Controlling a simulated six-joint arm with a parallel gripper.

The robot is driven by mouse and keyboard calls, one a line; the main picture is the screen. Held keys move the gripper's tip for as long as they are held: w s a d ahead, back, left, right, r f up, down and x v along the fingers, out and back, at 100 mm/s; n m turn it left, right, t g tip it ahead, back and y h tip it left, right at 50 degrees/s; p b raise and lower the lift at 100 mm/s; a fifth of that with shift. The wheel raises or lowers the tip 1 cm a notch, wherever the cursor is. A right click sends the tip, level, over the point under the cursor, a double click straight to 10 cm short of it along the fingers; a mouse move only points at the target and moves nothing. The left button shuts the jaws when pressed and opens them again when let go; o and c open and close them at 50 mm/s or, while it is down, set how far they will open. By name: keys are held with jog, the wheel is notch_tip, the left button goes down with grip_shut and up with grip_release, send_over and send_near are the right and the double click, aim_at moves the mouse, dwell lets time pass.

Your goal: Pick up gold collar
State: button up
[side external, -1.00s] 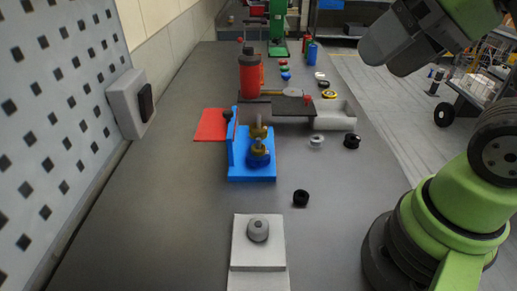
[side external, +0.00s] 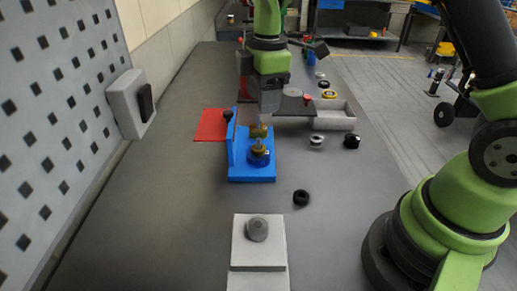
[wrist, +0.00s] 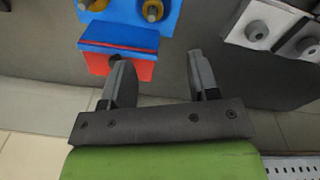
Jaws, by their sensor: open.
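A blue fixture (side external: 250,174) stands mid-bench with an upright plate at its left. Gold ring-like parts (side external: 258,148) show on it, one above the other in the side view. I cannot tell which of them is the gold collar. In the wrist view, two gold rings (wrist: 153,11) with grey centres sit on the blue fixture (wrist: 122,12) at the top edge.
A red plate (side external: 210,126) lies left of the fixture. A grey tray (side external: 335,123) and several small black, white and yellow rings stand at the right. A grey block with a knob (side external: 257,254) is in front. Bench between block and fixture is mostly clear.

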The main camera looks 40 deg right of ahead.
jog(key=n, duration=0.2)
send_over(261, 145)
notch_tip(261, 145, down, 8)
jog(key=r, duration=0.1)
jog(key=shift+g, duration=0.3)
notch_tip(261, 145, down, 6)
jog(key=shift+a+f, duration=0.1)
jog(key=shift+a, duration=0.05)
jog(key=shift+c, duration=0.4)
jog(key=c, duration=0.8)
